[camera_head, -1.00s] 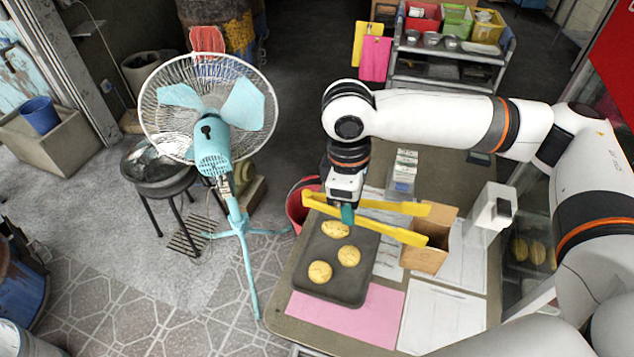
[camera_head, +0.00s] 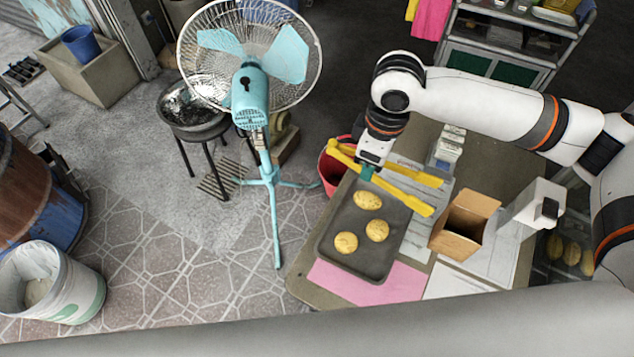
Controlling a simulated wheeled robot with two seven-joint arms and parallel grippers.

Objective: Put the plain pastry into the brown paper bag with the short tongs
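My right gripper (camera_head: 367,172) is shut on the yellow short tongs (camera_head: 407,197) and holds them above the far end of the dark tray. The tongs' two arms spread apart toward the right, with nothing visible between their tips. Three round pastries lie on the tray (camera_head: 330,247): a far one (camera_head: 368,200), a middle one (camera_head: 377,230) and a near one (camera_head: 346,242). I cannot tell which is plain. The brown paper bag (camera_head: 456,246) stands upright and open to the right of the tray and tong tips. My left gripper is not in view.
The table (camera_head: 300,285) also bears a pink sheet (camera_head: 390,284), white papers, clear containers (camera_head: 449,147) and a white device (camera_head: 540,205) right of the bag. A teal fan (camera_head: 250,95) stands left of the table, near a red bucket (camera_head: 331,170).

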